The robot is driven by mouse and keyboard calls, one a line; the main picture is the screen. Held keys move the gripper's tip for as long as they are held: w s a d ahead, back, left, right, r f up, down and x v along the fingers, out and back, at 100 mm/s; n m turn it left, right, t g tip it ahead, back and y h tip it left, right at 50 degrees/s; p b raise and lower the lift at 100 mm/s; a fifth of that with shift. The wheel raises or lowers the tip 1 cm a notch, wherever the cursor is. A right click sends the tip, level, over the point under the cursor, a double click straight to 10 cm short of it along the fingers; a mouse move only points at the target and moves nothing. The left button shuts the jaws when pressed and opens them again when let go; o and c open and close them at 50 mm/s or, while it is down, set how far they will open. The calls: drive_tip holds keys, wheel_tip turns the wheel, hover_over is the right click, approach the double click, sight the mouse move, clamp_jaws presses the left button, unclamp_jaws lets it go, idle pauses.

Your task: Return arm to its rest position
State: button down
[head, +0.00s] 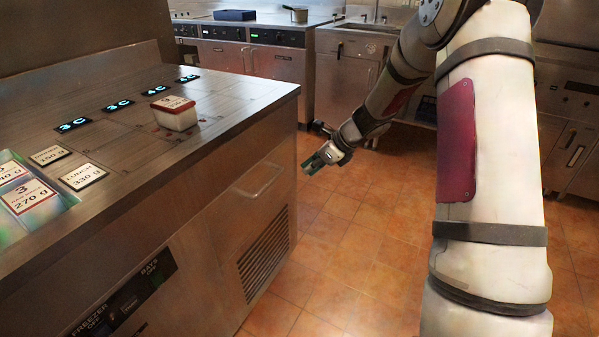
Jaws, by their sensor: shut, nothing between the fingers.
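My arm (490,150) reaches from the right side of the head view toward the middle. My gripper (313,165) hangs in the open space just right of the steel counter's corner, above the tiled floor. It is shut with nothing held. It is apart from the counter, as far as this view shows. The fingertips are small and partly dark in the picture.
The steel counter (215,125) on the left bears a white tub with a red rim (174,116), several lit displays and label cards (82,176). Cooking units (280,62) and a sink (362,27) stand at the back. Tiled floor (335,270) is clear between.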

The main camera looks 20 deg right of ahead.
drive_tip(key=shift+p+v, duration=0.35)
drive_tip(key=shift+v, duration=1.7)
